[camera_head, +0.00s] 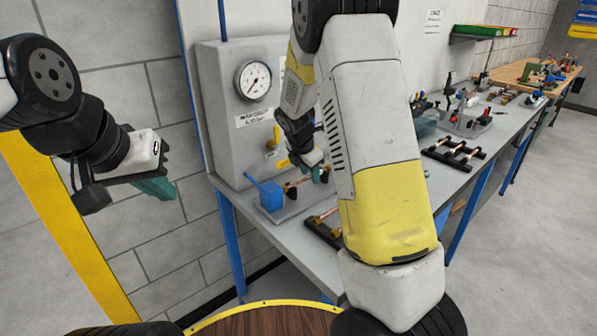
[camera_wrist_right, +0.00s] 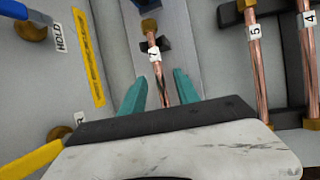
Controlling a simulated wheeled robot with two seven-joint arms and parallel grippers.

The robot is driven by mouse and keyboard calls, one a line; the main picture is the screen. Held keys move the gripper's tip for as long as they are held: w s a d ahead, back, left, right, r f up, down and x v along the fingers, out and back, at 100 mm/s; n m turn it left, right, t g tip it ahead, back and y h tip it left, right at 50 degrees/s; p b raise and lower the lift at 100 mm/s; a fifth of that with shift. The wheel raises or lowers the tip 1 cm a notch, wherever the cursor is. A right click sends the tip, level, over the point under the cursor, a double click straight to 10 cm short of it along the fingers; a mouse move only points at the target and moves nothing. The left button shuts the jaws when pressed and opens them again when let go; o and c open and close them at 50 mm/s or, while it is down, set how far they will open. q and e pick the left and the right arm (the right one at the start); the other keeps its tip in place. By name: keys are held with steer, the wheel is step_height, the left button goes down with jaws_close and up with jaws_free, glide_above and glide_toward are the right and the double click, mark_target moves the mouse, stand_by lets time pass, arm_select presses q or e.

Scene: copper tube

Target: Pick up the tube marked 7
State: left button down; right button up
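The tube marked 7 (camera_wrist_right: 155,65) is copper with a brass end and a white label. In the right wrist view it lies on a black support, lengthwise between my right gripper's teal fingers (camera_wrist_right: 159,82). Those fingers are apart, with a gap on each side of the tube; their height above it is hard to tell. In the head view, a copper tube (camera_head: 298,183) lies beside the blue block, near my right gripper (camera_head: 325,173), which my arm partly hides. My left gripper (camera_head: 157,187) hangs at the left, away from the bench; its finger gap does not show.
Tubes marked 5 (camera_wrist_right: 255,60) and 4 (camera_wrist_right: 310,50) lie in a black rack right of tube 7. A grey panel with a pressure gauge (camera_head: 253,80) stands behind the blue block (camera_head: 268,194). Another black rack (camera_head: 453,154) and tools lie further along the bench.

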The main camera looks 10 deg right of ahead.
jaws_close()
